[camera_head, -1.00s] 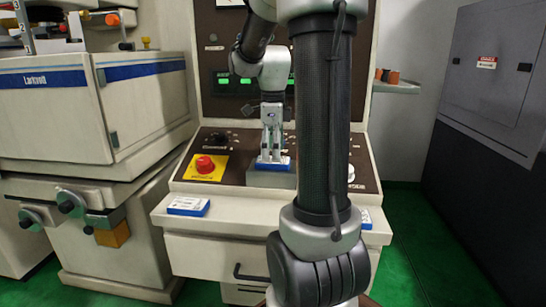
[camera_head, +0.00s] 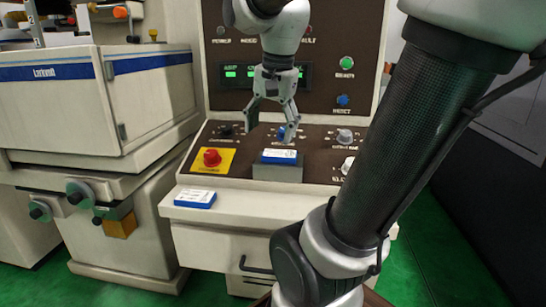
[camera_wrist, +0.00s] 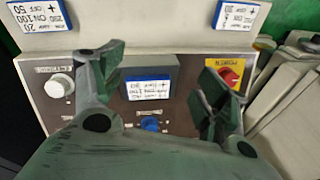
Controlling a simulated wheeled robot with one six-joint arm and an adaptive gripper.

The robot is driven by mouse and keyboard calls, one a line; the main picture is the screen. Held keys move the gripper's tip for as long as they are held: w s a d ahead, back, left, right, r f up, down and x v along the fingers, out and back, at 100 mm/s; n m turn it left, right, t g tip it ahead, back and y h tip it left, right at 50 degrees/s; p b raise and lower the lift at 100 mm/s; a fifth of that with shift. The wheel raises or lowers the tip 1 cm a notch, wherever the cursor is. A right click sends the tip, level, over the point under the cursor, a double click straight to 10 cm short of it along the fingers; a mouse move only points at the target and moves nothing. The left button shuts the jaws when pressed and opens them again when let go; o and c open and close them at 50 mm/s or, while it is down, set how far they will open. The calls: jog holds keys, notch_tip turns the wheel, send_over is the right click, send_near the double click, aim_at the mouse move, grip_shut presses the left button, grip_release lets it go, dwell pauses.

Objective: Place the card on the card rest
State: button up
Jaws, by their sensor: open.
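A white-topped card with blue edges (camera_head: 279,156) lies on the grey block that is the card rest (camera_head: 277,173), on the sloped control panel. The wrist view shows the same card (camera_wrist: 147,89) flat on the rest (camera_wrist: 158,68), apart from my fingers. My gripper (camera_head: 270,134) is open and empty above the panel, above the card. In the wrist view its fingers (camera_wrist: 160,72) are spread wide on either side of the card.
A similar card (camera_head: 195,198) lies on the ledge at left. Another card (camera_wrist: 40,14) on the ledge shows in the wrist view.

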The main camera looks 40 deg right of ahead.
jog(key=s+a+f+n+t, duration=0.2)
jog(key=s+a+f+n, duration=0.2)
jog(key=n, duration=0.8)
jog(key=shift+s+a+f+n, duration=0.3)
jog(key=shift+s+f, duration=0.15)
jog(key=shift+s, duration=0.65)
